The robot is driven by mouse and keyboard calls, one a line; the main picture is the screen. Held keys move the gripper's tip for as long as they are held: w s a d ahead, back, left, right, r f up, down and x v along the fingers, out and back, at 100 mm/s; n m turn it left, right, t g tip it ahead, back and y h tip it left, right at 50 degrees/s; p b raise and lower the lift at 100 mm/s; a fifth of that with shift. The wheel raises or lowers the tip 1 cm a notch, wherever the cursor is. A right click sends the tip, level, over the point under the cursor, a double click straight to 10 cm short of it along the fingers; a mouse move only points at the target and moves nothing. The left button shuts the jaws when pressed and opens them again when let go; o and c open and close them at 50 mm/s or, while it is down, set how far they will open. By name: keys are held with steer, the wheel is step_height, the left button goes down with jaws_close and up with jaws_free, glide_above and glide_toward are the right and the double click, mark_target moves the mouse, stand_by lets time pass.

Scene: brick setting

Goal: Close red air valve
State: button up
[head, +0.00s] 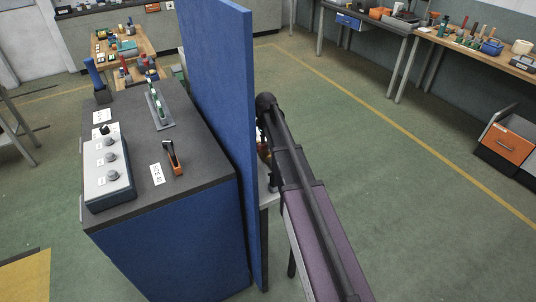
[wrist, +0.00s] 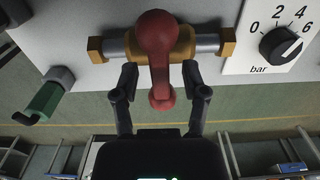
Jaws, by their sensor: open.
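The red air valve handle (wrist: 160,60) shows in the wrist view at the top middle, mounted on a brass body (wrist: 183,45) with grey pipe on both sides. The handle runs from the body toward my gripper. My gripper (wrist: 159,78) is open, with one finger on each side of the red handle. I see gaps between the fingers and the handle. In the head view, the valve is hidden behind the blue panel and my arm, and my gripper's fingers cannot be made out there.
A pressure dial marked bar (wrist: 281,44) sits right of the valve, and a green-handled fitting (wrist: 45,98) left of it. A tall blue panel (head: 217,110) stands beside my arm. A grey-topped blue cabinet (head: 195,190) is left of it. Open green floor (head: 400,200) lies right.

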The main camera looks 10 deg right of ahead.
mark_target(266, 143)
steer(key=shift+n, duration=0.5)
steer(key=n, duration=0.3)
steer(key=shift+n, duration=0.3)
steer(key=n, duration=1.3)
steer(key=shift+r+n+p, duration=0.3)
steer(key=shift+n, duration=0.1)
step_height(266, 143, up, 14)
steer(key=f+p, duration=0.1)
steer(key=p, duration=1.3)
steer(key=s+a+f+m+b, duration=0.1)
steer(key=s+f+b, duration=0.7)
steer(key=s, duration=0.5)
steer(key=s+a+f+m+b, duration=0.2)
steer(key=s+f+b, duration=0.6)
steer(key=s, duration=0.5)
steer(key=shift+s+b, duration=0.15)
steer(key=shift+b, duration=0.4)
